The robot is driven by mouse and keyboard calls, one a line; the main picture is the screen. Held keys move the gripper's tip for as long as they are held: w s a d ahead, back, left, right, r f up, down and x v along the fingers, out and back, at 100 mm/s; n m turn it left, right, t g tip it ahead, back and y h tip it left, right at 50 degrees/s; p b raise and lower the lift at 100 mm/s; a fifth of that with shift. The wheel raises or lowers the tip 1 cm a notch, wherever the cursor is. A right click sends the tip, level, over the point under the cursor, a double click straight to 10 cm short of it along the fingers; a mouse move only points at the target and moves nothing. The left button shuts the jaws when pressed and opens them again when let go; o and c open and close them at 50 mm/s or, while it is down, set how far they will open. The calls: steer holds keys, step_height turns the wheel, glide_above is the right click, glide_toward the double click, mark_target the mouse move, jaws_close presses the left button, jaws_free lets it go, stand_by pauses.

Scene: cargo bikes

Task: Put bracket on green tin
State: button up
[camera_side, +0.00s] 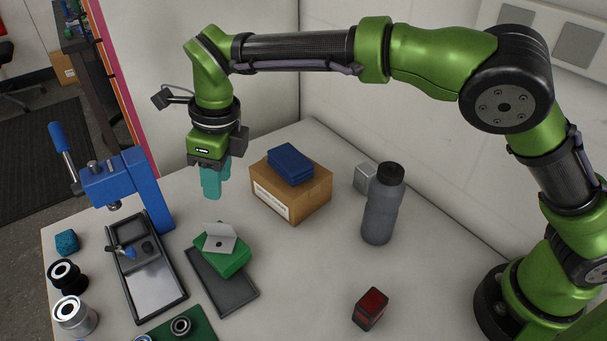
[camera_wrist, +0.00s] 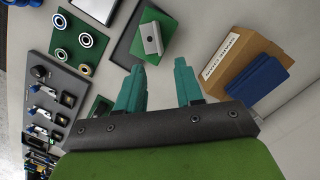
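The bracket (camera_side: 220,240) is a pale grey metal angle piece with a dark hole. It rests on top of the green tin (camera_side: 230,264), with one flange standing up. In the wrist view the bracket (camera_wrist: 152,38) lies over the middle of the green tin (camera_wrist: 148,19). The tin sits on a dark grey tray (camera_side: 233,294). My gripper (camera_side: 214,190) hangs above and behind the tin, apart from the bracket. In the wrist view its teal fingers (camera_wrist: 158,82) are spread, with nothing between them.
A cardboard box (camera_side: 290,200) with a blue case (camera_side: 290,164) on top stands right of my gripper. A blue press (camera_side: 125,190) stands left. A grey bottle (camera_side: 380,205) and a red block (camera_side: 370,308) are to the right. The table's centre right is clear.

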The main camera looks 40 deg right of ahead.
steer(key=s+d+r+n+t+y, duration=0.15)
steer(key=d+r+n, duration=0.3)
steer(key=d, duration=0.45)
steer(key=s+d+r+n+y, duration=0.15)
steer(key=d+r+n, duration=0.3)
steer(key=d, duration=0.45)
steer(key=s+d+f+n+t+h, duration=0.1)
steer(key=s+d+n+t, duration=0.1)
steer(key=s+d+n, duration=0.4)
steer(key=s+d+f+n+t+h, duration=0.1)
steer(key=s+d+n+t, duration=0.1)
steer(key=s+d+n, duration=0.4)
steer(key=s+n, duration=0.2)
steer(key=s, duration=0.3)
steer(key=shift+d+f, duration=0.3)
